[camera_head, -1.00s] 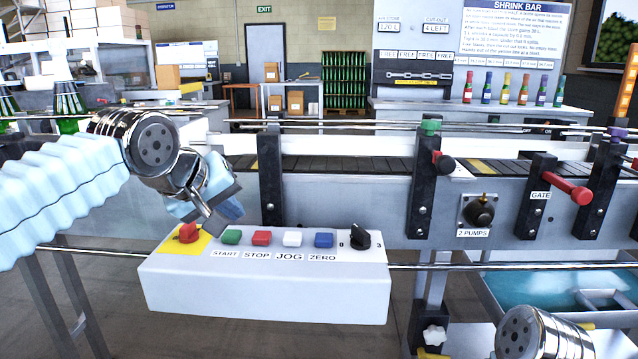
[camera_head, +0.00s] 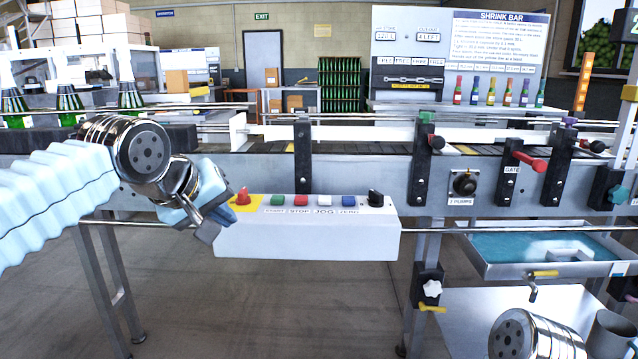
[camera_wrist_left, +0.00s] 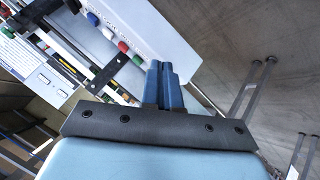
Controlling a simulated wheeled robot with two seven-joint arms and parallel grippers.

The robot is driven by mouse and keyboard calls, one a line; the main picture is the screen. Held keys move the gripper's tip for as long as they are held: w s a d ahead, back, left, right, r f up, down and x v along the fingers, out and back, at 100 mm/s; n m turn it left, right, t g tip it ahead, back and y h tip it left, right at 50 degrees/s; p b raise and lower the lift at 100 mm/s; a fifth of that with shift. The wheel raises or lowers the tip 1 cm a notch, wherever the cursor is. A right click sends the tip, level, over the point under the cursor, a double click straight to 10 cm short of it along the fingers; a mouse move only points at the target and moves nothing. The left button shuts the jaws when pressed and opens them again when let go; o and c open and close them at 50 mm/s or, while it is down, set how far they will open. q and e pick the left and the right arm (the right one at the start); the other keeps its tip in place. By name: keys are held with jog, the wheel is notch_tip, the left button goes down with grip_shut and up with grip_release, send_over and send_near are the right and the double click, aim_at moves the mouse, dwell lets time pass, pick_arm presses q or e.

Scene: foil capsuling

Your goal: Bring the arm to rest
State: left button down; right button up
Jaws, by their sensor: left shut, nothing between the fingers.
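My left gripper (camera_head: 207,228) is at the left end of the white control box (camera_head: 310,240), in front of it in the head view. Its blue fingers (camera_wrist_left: 162,85) are shut together and empty in the left wrist view. The box carries a red knob (camera_head: 243,196) on a yellow patch, a row of coloured buttons and a black dial (camera_head: 375,198). I cannot tell whether the gripper touches the box. My right gripper is not in view; a metal joint of my right arm (camera_head: 520,340) shows at the bottom right.
A conveyor line (camera_head: 350,178) with rails and black posts runs behind the box. A rail (camera_head: 150,224) passes below it. The floor (camera_head: 260,310) below the box is clear.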

pick_arm(q)
jog(key=w+d+f+m+g, duration=0.1)
jog(key=w+d+f, duration=0.15)
jog(key=f, duration=0.75)
jog(key=w+d+f+m+g, duration=0.1)
jog(key=w+d+f, duration=0.15)
jog(key=f, duration=0.75)
notch_tip(320, 180, down, 20)
jog(key=s+m+g, duration=0.1)
jog(key=s+g, duration=0.2)
jog(key=s+f+g+h, duration=0.1)
jog(key=s+f+g, duration=0.2)
jog(key=s+f, duration=1.9)
jog(key=shift+s+a, duration=0.15)
